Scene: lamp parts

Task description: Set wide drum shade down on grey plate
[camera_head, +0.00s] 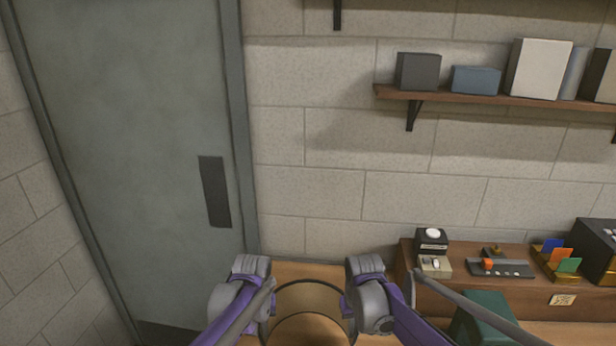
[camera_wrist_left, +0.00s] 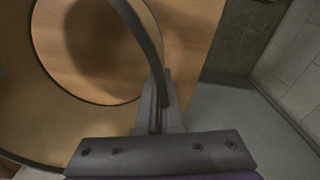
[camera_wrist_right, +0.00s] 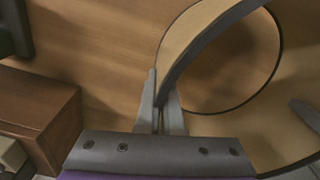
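The wide drum shade (camera_head: 310,296) is a tan open ring with dark rims at the bottom middle of the head view, between my two grippers. My left gripper (camera_wrist_left: 158,102) is shut on its rim, and the dark rim (camera_wrist_left: 148,42) runs up from the fingers in the left wrist view. My right gripper (camera_wrist_right: 160,102) is shut on the opposite side of the rim (camera_wrist_right: 200,48). Wooden surface shows through the shade's opening. The shade's height above that surface is hard to tell. I cannot make out the grey plate in any view.
A wooden bench (camera_head: 545,300) at the right carries small devices and a holder with coloured cards (camera_head: 560,258). A dark green block (camera_head: 486,318) is right of my right arm. A wall shelf (camera_head: 490,98) holds boxes. A grey door (camera_head: 140,150) stands at the left.

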